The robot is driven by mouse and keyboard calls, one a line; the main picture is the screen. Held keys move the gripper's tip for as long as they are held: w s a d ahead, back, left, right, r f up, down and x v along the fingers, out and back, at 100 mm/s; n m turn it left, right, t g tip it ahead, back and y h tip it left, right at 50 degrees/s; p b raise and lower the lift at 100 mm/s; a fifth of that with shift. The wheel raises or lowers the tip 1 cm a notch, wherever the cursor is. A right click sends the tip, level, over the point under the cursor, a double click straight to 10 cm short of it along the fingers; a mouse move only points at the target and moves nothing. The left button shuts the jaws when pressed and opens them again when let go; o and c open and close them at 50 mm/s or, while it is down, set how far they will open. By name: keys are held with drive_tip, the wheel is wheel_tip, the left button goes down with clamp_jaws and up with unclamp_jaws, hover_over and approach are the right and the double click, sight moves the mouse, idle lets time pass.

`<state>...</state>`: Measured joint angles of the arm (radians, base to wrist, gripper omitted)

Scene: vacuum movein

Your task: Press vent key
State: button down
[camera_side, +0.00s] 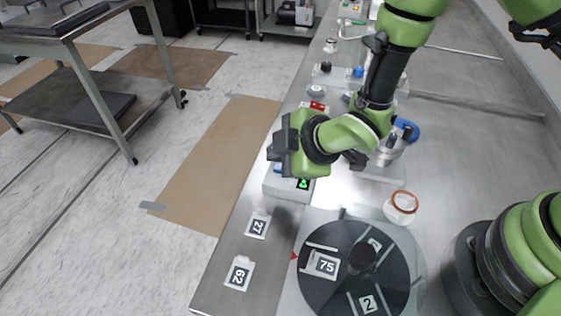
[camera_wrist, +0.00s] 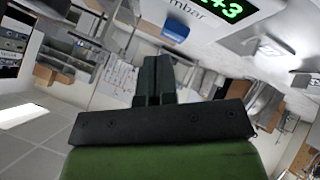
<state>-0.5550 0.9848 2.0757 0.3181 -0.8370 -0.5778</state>
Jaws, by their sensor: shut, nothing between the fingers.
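The white control box (camera_side: 280,189) stands on the bench, partly hidden behind my arm and gripper. Its small display glows green, and a blue key (camera_side: 277,168) shows beside my gripper. In the wrist view its white face fills the top, with a green display (camera_wrist: 222,8), the printed word "mbar" and a blue key (camera_wrist: 176,29). I cannot read which key is the vent key. My gripper (camera_side: 277,154) is over the box, its fingers shut and empty. In the wrist view the dark fingers (camera_wrist: 155,62) are together, just below the blue key in the picture; contact cannot be told.
A dark round turntable (camera_side: 325,292) with numbered tags is in front. An open glass jar (camera_side: 401,206) stands right of the box. A red-topped item (camera_side: 317,106) and blue-handled parts (camera_side: 407,130) are behind. Marker cards (camera_side: 257,225) lie near the bench's left edge.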

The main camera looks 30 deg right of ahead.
drive_tip(key=shift+f, duration=0.15)
drive_tip(key=shift+f, duration=0.3)
drive_tip(key=shift+f, duration=0.1)
idle(0.5)
drive_tip(key=shift+r, duration=0.6)
drive_tip(key=shift+r, duration=3)
